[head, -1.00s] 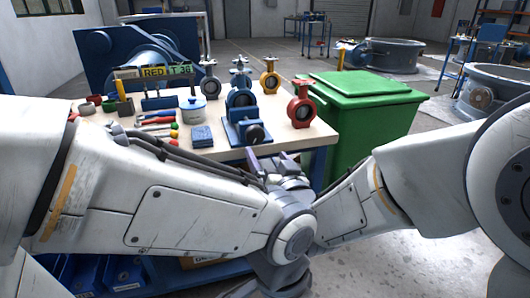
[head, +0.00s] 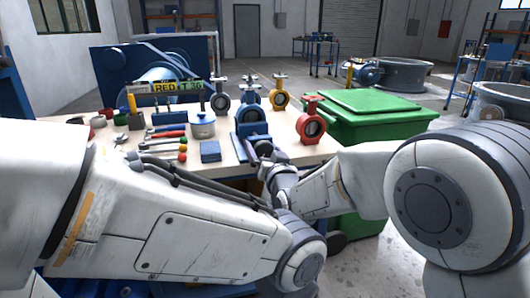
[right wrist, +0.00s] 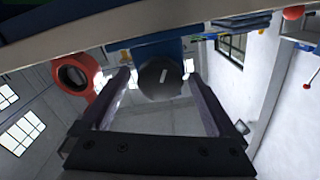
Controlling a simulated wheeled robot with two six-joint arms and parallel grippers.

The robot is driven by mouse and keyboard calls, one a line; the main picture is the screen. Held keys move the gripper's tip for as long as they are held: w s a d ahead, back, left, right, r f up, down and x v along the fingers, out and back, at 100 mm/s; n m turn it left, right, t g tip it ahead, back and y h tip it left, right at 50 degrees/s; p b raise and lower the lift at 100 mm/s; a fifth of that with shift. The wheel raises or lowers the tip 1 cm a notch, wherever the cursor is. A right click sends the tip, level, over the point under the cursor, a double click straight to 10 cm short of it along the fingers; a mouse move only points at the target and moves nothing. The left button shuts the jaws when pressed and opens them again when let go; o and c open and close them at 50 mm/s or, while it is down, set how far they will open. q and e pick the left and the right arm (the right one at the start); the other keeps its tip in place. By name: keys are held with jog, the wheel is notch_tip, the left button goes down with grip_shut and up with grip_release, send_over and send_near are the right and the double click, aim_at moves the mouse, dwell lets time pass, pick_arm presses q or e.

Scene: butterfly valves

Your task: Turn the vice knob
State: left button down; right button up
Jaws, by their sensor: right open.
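The blue vice (head: 240,146) stands at the front edge of the workbench in the head view. Its round dark knob (right wrist: 160,78), with a short white mark, faces the right wrist camera. My right gripper (head: 262,152) is at the front of the vice and hides much of the knob in the head view. In the right wrist view its two fingers (right wrist: 161,88) are open, one on each side of the knob. Whether they touch it, I cannot tell. My left arm crosses the foreground, but its gripper is not in view.
The workbench (head: 235,172) carries several butterfly valves, including a red one (head: 311,122) right of the vice, a yellow one (head: 280,93), a pot (head: 202,125), a blue block (head: 210,151) and hand tools. A green bin (head: 375,117) stands close on the right.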

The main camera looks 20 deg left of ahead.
jog(key=c, duration=1.4)
